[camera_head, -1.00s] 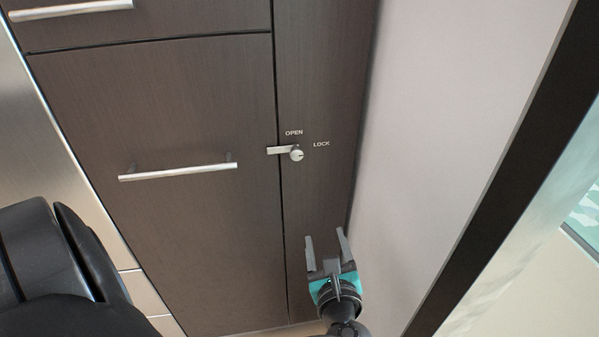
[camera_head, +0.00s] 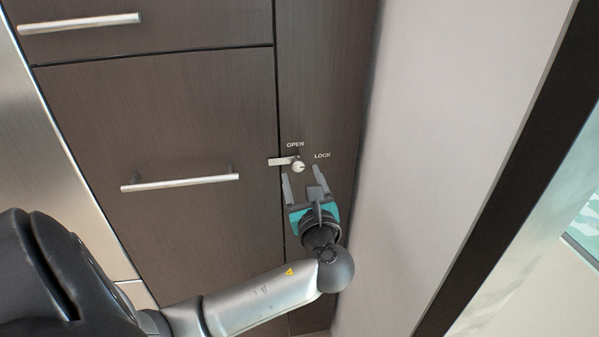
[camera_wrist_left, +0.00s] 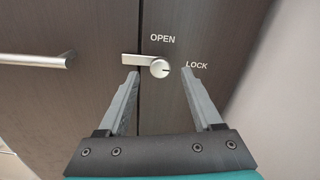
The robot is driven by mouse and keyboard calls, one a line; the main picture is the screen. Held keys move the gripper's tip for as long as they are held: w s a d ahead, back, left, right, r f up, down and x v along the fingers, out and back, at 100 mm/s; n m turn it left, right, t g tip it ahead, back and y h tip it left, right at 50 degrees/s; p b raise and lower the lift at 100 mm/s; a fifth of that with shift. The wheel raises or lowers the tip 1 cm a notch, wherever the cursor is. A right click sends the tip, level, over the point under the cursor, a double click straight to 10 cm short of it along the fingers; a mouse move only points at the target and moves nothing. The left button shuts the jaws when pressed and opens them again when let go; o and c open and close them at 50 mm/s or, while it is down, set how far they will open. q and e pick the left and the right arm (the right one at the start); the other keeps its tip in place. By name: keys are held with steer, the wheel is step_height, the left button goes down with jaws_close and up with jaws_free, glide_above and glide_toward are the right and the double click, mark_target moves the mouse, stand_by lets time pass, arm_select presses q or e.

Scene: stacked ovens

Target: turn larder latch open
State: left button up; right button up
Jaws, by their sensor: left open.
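The larder latch (camera_head: 298,167) is a small silver round knob with a flat bar reaching left across the seam onto the neighbouring door. The words OPEN and LOCK are printed above it and to its right. It also shows in the left wrist view (camera_wrist_left: 159,68), with the bar level to the left. My left gripper (camera_head: 303,172) is open, its fingers pointing up at the latch from just below. In the left wrist view the fingertips (camera_wrist_left: 160,72) lie to either side of the knob, with nothing between them visibly gripped; contact cannot be told. My right gripper is not in view.
A dark wood door with a horizontal bar handle (camera_head: 180,183) is left of the latch, and a drawer with another handle (camera_head: 80,23) is above it. A pale wall (camera_head: 440,130) rises close on the right of the narrow larder panel.

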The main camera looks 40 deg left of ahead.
mark_target(298, 167)
arm_select(q)
steer(key=shift+x, duration=1.55)
jaws_close()
